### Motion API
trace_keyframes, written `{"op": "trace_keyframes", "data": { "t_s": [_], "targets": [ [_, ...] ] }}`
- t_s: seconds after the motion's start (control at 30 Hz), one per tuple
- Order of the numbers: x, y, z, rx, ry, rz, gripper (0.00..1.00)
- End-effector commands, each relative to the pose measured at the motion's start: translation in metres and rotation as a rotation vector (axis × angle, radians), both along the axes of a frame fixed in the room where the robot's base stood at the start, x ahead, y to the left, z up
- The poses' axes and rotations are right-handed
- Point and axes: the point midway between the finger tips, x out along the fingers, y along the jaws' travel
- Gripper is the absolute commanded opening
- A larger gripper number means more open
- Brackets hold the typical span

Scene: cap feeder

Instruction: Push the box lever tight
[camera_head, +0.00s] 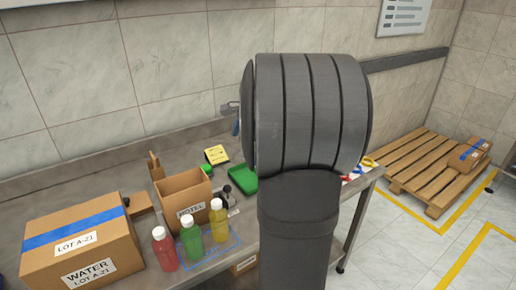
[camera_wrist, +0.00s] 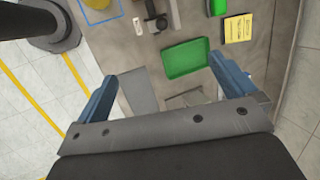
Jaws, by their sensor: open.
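My gripper (camera_wrist: 162,67) points down over the steel table, with its two blue fingers wide apart and nothing held between them. A small black fitting with knobs (camera_head: 226,191) stands right of the open cardboard box (camera_head: 185,196) in the head view; it also shows at the top of the wrist view (camera_wrist: 151,14). I cannot tell for sure that it is the box lever, or how tight it sits. It is apart from the fingers. In the head view my dark arm hides the gripper almost wholly and part of the table.
A green tray (camera_wrist: 185,58) lies just beyond the fingertips, with a yellow note (camera_wrist: 238,28) beside it. Red, green and yellow bottles (camera_head: 191,234) stand in front of the open box. A taped WATER carton (camera_head: 82,242) is at left. A pallet (camera_head: 432,170) stands on the floor at right.

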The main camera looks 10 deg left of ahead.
Motion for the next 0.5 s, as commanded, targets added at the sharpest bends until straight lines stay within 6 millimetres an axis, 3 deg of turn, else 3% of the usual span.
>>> {"op": "trace_keyframes", "data": {
  "t_s": [0.17, 0.37, 0.5],
  "targets": [
    [0.0, 0.0, 0.0, 0.0, 0.0, 0.0, 0.98],
    [0.004, -0.002, -0.007, 0.003, -0.018, 0.071, 0.59],
    [0.012, -0.007, -0.021, 0.017, -0.073, 0.25, 0.31]
  ]
}}
